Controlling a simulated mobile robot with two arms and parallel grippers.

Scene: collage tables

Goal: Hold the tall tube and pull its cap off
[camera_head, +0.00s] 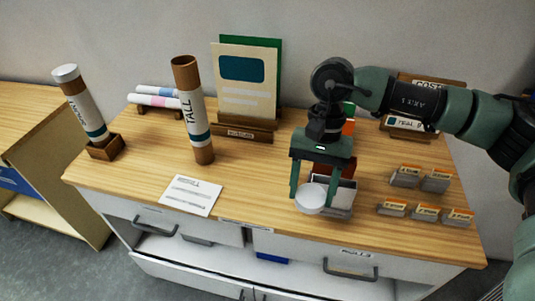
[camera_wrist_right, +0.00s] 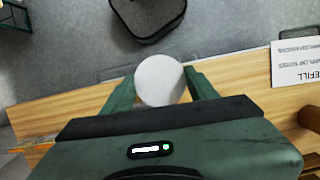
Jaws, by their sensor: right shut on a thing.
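The tall tube (camera_head: 194,115) is a brown cardboard tube with a white label reading TALL and a dark teal band. It stands on the wooden table left of the middle, with its top open and bare. My right gripper (camera_head: 311,192) is well to the right of the tube, over the table's front part. It is shut on a round white cap (camera_head: 312,198), which is apart from the tube. In the right wrist view the cap (camera_wrist_right: 160,80) sits between the two green fingers. My left gripper is not in view.
Another tube with a light cap (camera_head: 66,72) leans in a wooden holder (camera_head: 106,147) at the left. A printed card (camera_head: 191,196) lies near the front edge. A board stand (camera_head: 246,132) is behind. Small card holders (camera_head: 425,212) stand at the right. A small box is partly hidden behind my right gripper.

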